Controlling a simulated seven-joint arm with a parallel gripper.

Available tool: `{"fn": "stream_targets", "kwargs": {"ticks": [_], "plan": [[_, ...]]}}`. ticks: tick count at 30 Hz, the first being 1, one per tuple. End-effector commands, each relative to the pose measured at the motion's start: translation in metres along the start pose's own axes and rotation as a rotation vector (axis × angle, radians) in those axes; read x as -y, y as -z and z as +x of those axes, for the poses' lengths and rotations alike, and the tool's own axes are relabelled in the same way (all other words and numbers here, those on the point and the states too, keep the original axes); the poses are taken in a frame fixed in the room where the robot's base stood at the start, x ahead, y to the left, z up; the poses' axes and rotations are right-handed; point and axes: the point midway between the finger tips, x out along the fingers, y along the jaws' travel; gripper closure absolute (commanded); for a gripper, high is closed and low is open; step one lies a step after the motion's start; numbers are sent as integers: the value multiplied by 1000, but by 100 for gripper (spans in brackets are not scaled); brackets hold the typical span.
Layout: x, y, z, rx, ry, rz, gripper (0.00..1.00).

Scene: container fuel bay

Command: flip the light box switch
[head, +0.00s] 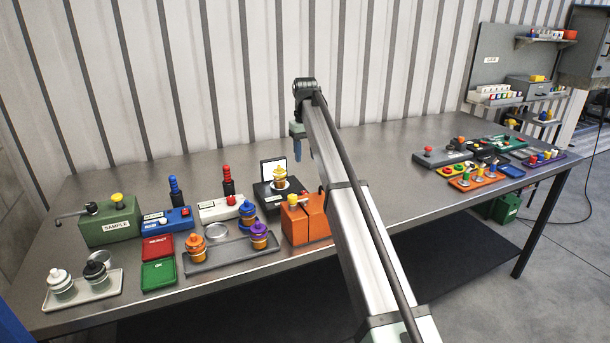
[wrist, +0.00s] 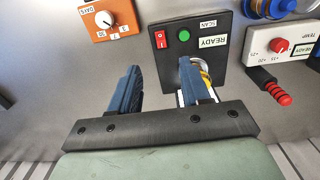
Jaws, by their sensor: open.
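The light box is a dark box (head: 268,204) with a raised white-faced panel behind it, left of my arm in the head view. In the wrist view its dark face (wrist: 182,60) carries a red rocker switch (wrist: 160,39), a green round button (wrist: 184,36) and SCAN and READY labels. A yellow and white jar (head: 280,178) stands on the box; in the wrist view it is partly hidden behind my right finger. In the head view my gripper (head: 297,135) is above the table, behind the box.
An orange box (head: 312,228) with a dial stands right of the light box. A white TEMP box (head: 218,209) is to its left, with a tray of jars (head: 208,262) in front. The table's middle, right of my arm, is clear.

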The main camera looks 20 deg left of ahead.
Motion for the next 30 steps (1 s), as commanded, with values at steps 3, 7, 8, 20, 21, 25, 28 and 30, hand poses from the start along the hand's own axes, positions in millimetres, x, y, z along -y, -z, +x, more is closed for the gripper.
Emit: {"fn": "stream_targets", "kwargs": {"ticks": [3,7,8,20,21,25,28,30], "plan": [[0,-6,1,-26,0,0,53],[0,-4,14,-22,0,0,53],[0,-4,18,-22,0,0,53],[1,-3,88,-21,0,0,53],[0,-3,94,-21,0,0,53],[0,-2,112,-22,0,0,53],[0,-2,122,-22,0,0,53],[0,-1,127,-23,0,0,53]]}}
